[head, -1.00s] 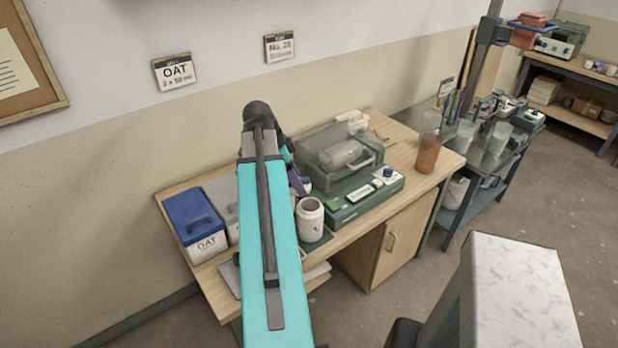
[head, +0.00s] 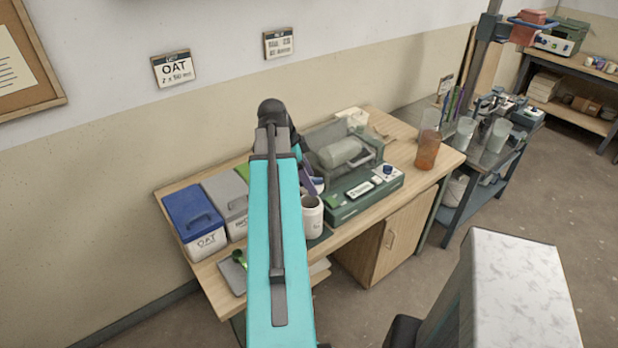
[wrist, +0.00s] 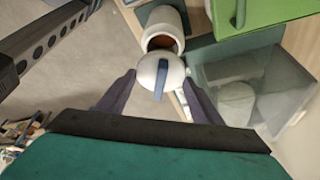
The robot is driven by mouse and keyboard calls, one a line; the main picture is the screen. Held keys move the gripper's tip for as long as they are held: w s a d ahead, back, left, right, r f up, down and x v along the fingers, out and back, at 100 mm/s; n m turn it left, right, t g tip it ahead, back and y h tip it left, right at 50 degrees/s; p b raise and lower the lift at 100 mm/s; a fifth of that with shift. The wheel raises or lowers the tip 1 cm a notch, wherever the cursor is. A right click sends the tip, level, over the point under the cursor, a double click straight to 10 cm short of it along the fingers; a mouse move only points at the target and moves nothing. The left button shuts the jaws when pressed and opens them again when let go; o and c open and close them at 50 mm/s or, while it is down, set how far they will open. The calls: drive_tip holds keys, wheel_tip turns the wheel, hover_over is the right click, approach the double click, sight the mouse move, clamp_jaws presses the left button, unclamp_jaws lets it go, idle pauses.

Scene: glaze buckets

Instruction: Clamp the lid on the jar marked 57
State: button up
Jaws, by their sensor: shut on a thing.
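The jar (head: 312,217) is a white open pot standing near the front of the wooden bench, partly behind my arm in the head view. Its marking is too small to read. In the wrist view the jar (wrist: 158,18) shows its open mouth with brown contents. The round white lid (wrist: 150,73) with a blue-grey strap across it is between my fingers. My gripper (wrist: 160,88) is shut on the lid, which appears beside the jar's mouth, not seated on it. In the head view my arm hides most of the gripper and the lid.
A green machine (head: 342,207) with a clear cover stands right of the jar. Left are a blue-lidded OAT bin (head: 193,215) and a grey-lidded bin (head: 222,190). A green scoop (head: 239,258) lies at the front left. An orange-filled jug (head: 428,150) stands at the right end.

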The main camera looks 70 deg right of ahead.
drive_tip(key=shift+f+b, duration=1.1)
drive_tip(key=shift+f, duration=1.4)
drive_tip(key=shift+w+a+f+b, duration=0.1)
drive_tip(key=shift+w+f+b, duration=0.05)
drive_tip(key=shift+f+b, duration=0.35)
idle(1.4)
drive_tip(key=shift+w+d+m+y, duration=0.1)
drive_tip(key=shift+d+m+y, duration=0.15)
drive_tip(key=shift+m, duration=0.55)
drive_tip(key=shift+a+m+g+y, duration=0.1)
drive_tip(key=shift+m+g+y, duration=0.3)
drive_tip(key=shift+m, duration=0.8)
